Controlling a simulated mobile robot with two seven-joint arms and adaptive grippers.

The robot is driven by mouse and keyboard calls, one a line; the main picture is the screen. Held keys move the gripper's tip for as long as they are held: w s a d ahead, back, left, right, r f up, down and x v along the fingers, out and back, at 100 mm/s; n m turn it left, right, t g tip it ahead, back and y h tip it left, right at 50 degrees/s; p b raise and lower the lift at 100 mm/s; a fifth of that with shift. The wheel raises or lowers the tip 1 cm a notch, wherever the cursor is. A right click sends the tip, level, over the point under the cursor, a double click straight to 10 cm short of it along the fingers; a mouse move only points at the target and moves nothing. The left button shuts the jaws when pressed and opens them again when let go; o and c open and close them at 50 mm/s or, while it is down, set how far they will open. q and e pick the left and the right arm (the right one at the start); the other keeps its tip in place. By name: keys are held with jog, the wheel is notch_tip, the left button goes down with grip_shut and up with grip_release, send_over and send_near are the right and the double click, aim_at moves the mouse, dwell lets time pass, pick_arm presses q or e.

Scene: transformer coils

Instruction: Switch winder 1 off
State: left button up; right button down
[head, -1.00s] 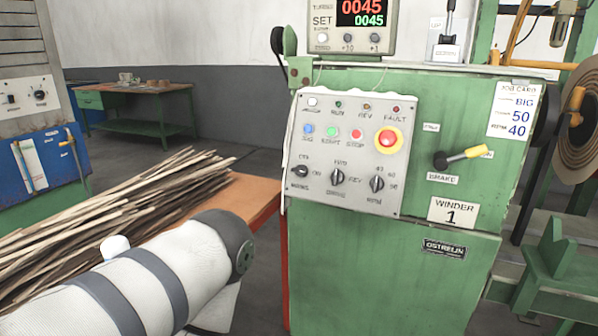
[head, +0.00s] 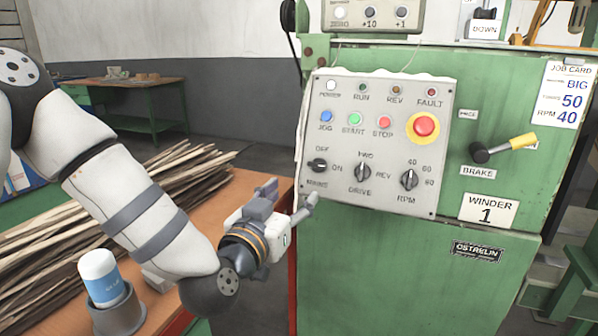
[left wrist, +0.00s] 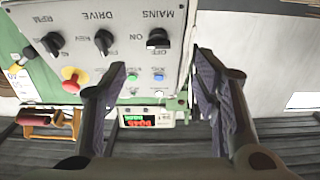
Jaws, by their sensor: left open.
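Winder 1 is a green machine with a grey control panel (head: 375,140). Its black MAINS knob (head: 317,165) is at the panel's lower left; its grip lies level, in line with the ON label. The MAINS knob also shows in the left wrist view (left wrist: 158,40), where the panel appears upside down, beyond and between the fingers. My left gripper (head: 289,195) is open and empty, just left of and below the knob, apart from it. It shows in the left wrist view too (left wrist: 162,65). My right gripper is not in view.
DRIVE (head: 362,171) and RPM (head: 409,180) knobs sit right of MAINS. A red emergency button (head: 424,126) and a brake lever (head: 505,148) are further right. An orange table (head: 190,190) with wooden strips (head: 150,180) and a glue bottle (head: 99,275) stands left.

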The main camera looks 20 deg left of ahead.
aim_at(316, 168)
pick_arm(q)
jog(key=w, duration=0.3)
jog(key=w+b, duration=0.1)
jog(key=w, duration=0.7)
jog(key=shift+w+d+r, duration=0.15)
jog(key=shift+w+d, duration=0.05)
jog(key=shift+d, duration=0.15)
jog(key=shift+w+r, duration=0.1)
jog(key=shift+w, duration=0.25)
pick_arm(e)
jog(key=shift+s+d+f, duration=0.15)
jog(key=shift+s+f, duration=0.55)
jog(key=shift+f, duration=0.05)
pick_arm(q)
jog(key=c, duration=1.2)
